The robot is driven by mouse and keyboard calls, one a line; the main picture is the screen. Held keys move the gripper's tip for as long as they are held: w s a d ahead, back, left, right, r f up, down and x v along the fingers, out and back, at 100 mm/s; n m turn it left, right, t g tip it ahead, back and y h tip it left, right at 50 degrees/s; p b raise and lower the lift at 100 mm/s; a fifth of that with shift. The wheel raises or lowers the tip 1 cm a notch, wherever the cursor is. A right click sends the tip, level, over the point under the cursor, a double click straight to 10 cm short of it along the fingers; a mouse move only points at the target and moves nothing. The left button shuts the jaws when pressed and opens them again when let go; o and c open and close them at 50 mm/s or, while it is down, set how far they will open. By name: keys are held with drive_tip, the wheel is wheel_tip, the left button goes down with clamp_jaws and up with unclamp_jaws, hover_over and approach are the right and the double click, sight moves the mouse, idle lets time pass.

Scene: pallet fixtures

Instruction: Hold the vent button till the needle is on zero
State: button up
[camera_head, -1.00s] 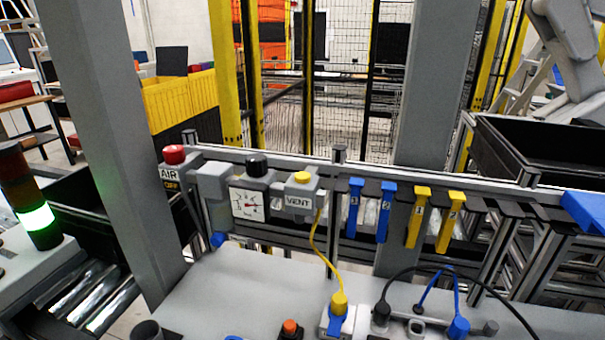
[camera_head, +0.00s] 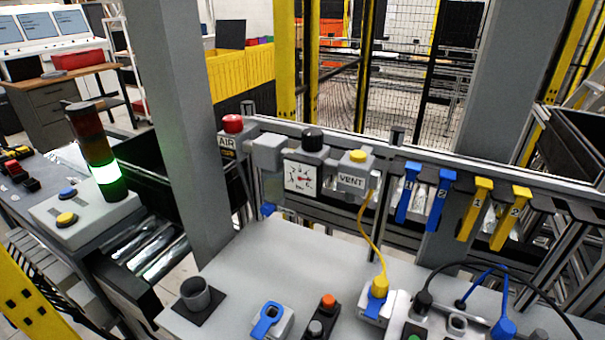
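The vent button is a yellow cap (camera_head: 358,156) on top of a grey box labelled VENT (camera_head: 352,181), mounted on the rail behind the grey table. To its left is a square white gauge (camera_head: 300,178) with a dark and red marking on its face; the needle's exact reading is too small to tell. A black knob (camera_head: 313,139) sits above the gauge. Further left is a red knob (camera_head: 232,123) over an AIR label. Nothing touches the yellow cap. My gripper is not in view.
The grey table (camera_head: 250,270) holds a grey cup (camera_head: 195,293), a blue-topped fixture (camera_head: 267,318), an orange button (camera_head: 328,300) and plugged cables. Blue and yellow numbered tags (camera_head: 475,209) hang on the rail. A stack light (camera_head: 97,160) glows green at left. Grey posts rise behind the table.

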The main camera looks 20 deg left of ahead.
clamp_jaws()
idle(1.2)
